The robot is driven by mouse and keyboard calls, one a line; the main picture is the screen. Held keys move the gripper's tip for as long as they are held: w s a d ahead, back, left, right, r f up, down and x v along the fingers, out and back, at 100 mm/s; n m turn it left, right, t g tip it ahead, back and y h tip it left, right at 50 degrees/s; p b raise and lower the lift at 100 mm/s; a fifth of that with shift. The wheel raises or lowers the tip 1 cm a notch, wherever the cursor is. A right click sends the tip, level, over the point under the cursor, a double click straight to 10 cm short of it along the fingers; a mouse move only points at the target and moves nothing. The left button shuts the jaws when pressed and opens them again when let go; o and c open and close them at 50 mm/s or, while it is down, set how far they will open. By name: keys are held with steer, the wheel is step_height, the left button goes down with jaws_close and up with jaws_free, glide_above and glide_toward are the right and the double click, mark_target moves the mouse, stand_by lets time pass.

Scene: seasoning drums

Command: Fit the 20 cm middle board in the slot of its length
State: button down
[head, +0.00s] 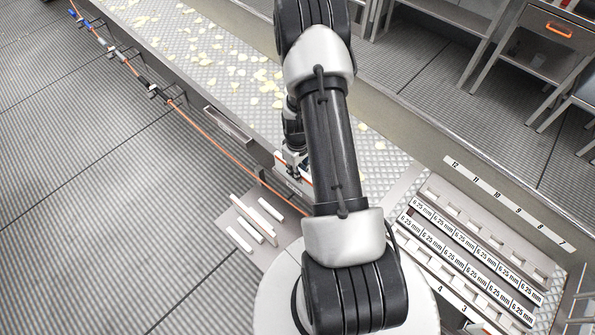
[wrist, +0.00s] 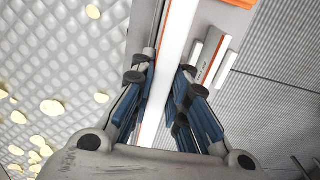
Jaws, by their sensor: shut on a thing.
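My gripper (wrist: 162,75) is shut on a long white board (wrist: 177,35), which runs between the fingers in the wrist view. I cannot read the board's length. Several white boards (head: 244,239) lie on a grey plate (head: 232,217) at the lower left of the gripper. A grey part with an orange edge (wrist: 213,62) is right of the held board in the wrist view. No slot of matching length can be told.
A patterned metal belt (head: 200,25) with pale chips runs behind the gripper. A rack (head: 480,243) with rows labelled 6.25 mm and numbered strips stands at the lower right. An orange hose (head: 215,135) runs along the belt's side. The floor at left is clear.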

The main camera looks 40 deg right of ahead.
steer(key=shift+f, duration=0.1)
steer(key=c, duration=1.6)
jaws_free()
steer(key=shift+o, duration=0.2)
